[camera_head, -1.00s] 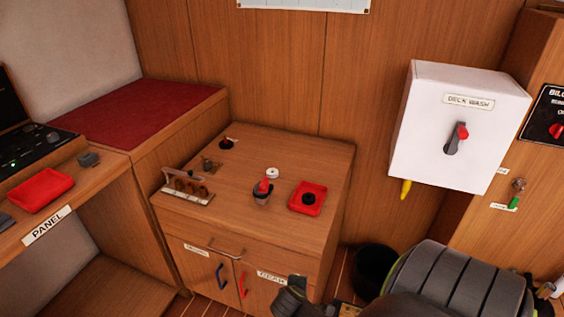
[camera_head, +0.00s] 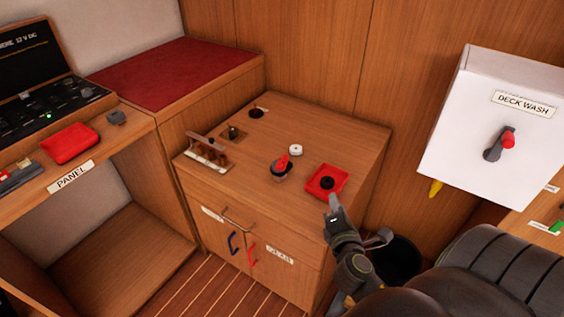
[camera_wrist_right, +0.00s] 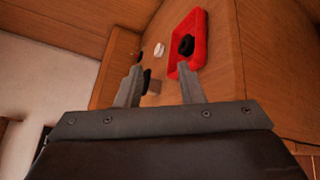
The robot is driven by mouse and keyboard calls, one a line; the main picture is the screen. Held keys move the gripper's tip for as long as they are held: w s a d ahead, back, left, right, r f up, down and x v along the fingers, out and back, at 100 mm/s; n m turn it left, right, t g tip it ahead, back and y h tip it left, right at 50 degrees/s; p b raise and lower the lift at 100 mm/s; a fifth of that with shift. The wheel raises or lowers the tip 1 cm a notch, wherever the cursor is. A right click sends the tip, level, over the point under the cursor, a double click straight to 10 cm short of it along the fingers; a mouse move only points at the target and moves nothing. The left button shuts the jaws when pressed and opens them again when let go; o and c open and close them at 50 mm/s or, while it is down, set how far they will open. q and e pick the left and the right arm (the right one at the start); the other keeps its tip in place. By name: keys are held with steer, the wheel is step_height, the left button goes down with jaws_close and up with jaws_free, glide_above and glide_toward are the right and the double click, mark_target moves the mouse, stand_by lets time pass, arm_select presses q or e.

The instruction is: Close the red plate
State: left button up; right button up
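The red plate (camera_head: 338,173) is a square red tray-like piece with a raised rim. It lies on the wooden cabinet top near the right front corner, with a black knob (camera_head: 327,183) on it. It also shows in the right wrist view (camera_wrist_right: 200,27), just beyond the fingers. My right gripper (camera_head: 332,203) is at the cabinet's front edge, close to the plate's near side in the picture. In the right wrist view its two fingers (camera_wrist_right: 160,82) stand apart with nothing clearly held. I cannot tell whether a fingertip touches the plate. My left gripper is not in view.
A red-handled switch (camera_head: 282,165) and a white round knob (camera_head: 296,150) stand left of the plate. Cabinet doors (camera_head: 230,235) with blue and red handles are below. The white DECK WASH box (camera_head: 480,120) hangs at right. A black bin (camera_head: 398,260) stands on the floor.

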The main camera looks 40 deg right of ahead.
mark_target(281, 165)
steer(key=w+a+n+t+y, duration=0.1)
steer(key=n, duration=0.4)
steer(key=w+a+n+t+y, duration=0.1)
steer(key=w+n+t+y, duration=0.1)
steer(key=n, duration=0.3)
steer(key=w+a+n+t+y, duration=0.1)
steer(key=w+a+n+y, duration=0.1)
steer(key=n, duration=0.2)
steer(key=shift+w+a+f+n, duration=0.1)
steer(key=shift+f+n, duration=0.15)
steer(key=shift+n, duration=0.15)
steer(key=shift+w+a+f+n+t+y, duration=0.2)
steer(key=shift+w+a+n+t+y, duration=0.15)
steer(key=shift+n+y, duration=0.5)
steer(key=w+d, duration=0.1)
steer(key=w, duration=1)
steer(key=w+d, duration=0.1)
steer(key=w, duration=0.5)
steer(key=shift+d+p, duration=0.3)
steer(key=shift+d, duration=0.05)
jaws_close()
steer(key=shift+h, duration=0.35)
